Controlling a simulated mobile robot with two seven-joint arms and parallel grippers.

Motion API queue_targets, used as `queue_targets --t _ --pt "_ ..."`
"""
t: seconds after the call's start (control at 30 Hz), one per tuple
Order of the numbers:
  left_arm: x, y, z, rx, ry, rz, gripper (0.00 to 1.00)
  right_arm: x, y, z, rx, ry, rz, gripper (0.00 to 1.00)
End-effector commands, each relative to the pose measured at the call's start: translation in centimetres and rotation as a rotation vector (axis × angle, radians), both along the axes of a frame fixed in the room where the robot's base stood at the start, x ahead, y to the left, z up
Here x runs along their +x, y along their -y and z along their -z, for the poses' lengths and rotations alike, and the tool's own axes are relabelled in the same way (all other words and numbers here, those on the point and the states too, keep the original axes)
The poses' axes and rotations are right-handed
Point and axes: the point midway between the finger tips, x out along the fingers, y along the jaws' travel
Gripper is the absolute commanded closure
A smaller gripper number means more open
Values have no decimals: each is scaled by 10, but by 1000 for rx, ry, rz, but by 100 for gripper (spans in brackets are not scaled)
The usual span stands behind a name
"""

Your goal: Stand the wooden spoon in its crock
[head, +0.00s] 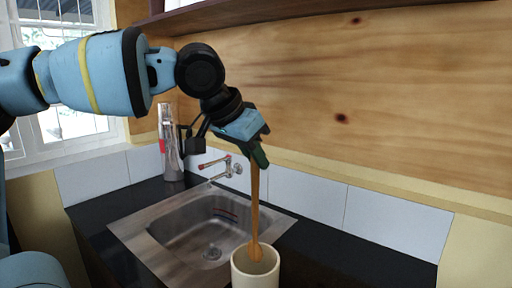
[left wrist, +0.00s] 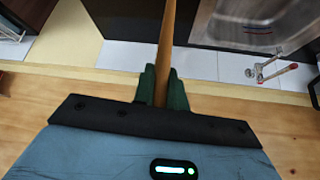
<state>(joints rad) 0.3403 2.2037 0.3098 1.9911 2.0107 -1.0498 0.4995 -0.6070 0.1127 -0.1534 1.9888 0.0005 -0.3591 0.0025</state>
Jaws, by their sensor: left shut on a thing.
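The wooden spoon (head: 255,205) hangs nearly upright, bowl end down. My left gripper (head: 260,156) is shut on the upper end of its handle. In the left wrist view, the green fingertips (left wrist: 162,88) close on both sides of the handle (left wrist: 167,35). The cream crock (head: 240,278) stands at the bottom of the head view, cut off by the frame edge. The spoon's bowl shows within the outline of the crock's mouth. I cannot tell whether it is inside or just above the rim. My right gripper is not in view.
A steel sink (head: 190,232) is set in the dark counter (head: 335,262), left of the crock. A wall tap (head: 225,166) and a silver bottle-like thing (head: 170,145) stand behind it. The counter right of the crock looks clear. A shelf (head: 270,14) runs above.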

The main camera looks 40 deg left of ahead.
Motion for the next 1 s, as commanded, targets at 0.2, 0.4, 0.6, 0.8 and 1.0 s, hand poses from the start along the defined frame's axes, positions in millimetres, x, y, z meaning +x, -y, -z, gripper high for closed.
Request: queue_targets --t 0.2,0.4,0.6,0.8,1.0 --pt "0 0 16 -2 -2 0 100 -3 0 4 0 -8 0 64" --pt "0 0 30 -1 -1 0 100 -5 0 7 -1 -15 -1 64" --pt "0 0 44 -1 -3 1 100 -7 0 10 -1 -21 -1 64" --pt "0 0 56 -1 -2 1 100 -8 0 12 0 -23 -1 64" --pt "0 0 62 -2 -1 0 100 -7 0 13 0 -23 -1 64"
